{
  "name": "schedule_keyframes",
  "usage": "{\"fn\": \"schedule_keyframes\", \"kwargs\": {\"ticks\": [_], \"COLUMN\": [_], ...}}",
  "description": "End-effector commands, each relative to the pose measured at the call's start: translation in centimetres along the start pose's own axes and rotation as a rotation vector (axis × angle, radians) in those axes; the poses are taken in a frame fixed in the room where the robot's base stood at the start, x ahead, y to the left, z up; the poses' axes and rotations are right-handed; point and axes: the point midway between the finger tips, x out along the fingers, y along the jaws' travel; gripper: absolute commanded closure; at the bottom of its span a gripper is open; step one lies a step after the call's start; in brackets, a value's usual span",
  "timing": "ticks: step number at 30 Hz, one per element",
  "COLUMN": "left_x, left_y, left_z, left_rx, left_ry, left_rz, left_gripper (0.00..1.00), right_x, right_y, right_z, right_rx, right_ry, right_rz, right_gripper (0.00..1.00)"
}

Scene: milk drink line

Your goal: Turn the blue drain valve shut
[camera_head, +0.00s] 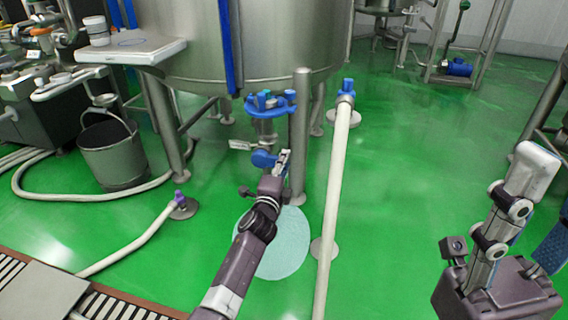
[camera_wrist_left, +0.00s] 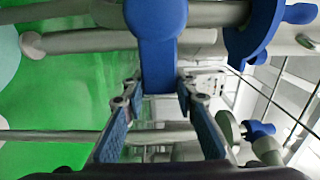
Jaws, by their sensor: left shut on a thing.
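The blue drain valve handle (camera_head: 264,158) sits on the metal outlet under the big steel tank. In the left wrist view the blue handle (camera_wrist_left: 158,50) comes down between my two finger pads. My left gripper (camera_head: 284,160) is shut on this handle in the head view; it also shows in the left wrist view (camera_wrist_left: 158,95). The fingers hide part of the handle's end. My right gripper (camera_head: 548,200) is at the right edge, empty and open, partly cut off by the frame.
A bucket (camera_head: 112,155) stands at left. Green floor is clear between the hose and my right arm.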

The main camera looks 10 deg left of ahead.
Motion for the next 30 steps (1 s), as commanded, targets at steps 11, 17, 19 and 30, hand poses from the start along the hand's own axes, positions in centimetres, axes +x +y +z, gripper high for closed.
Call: {"fn": "schedule_keyframes", "kwargs": {"ticks": [11,17,19,30], "left_x": [0.02,0.01,0.01,-0.05], "left_y": [0.16,0.21,0.22,0.19], "left_z": [-0.02,-0.02,-0.01,0.01], "left_rx": [0.030,0.031,0.030,0.025], "left_ry": [0.000,0.000,0.000,0.000], "left_rz": [0.000,0.001,0.001,0.000], "left_gripper": [1.00,0.72,0.64,0.55], "right_x": [0.17,0.17,0.17,0.06], "right_y": [-0.04,-0.04,-0.04,0.01], "right_z": [-0.07,-0.07,-0.07,-0.07], "right_rx": [-0.001,-0.001,0.000,-0.001], "right_ry": [0.010,0.009,0.009,0.004], "right_rz": [-0.003,-0.003,-0.003,-0.002], "right_gripper": [0.55,0.55,0.55,0.55]}}
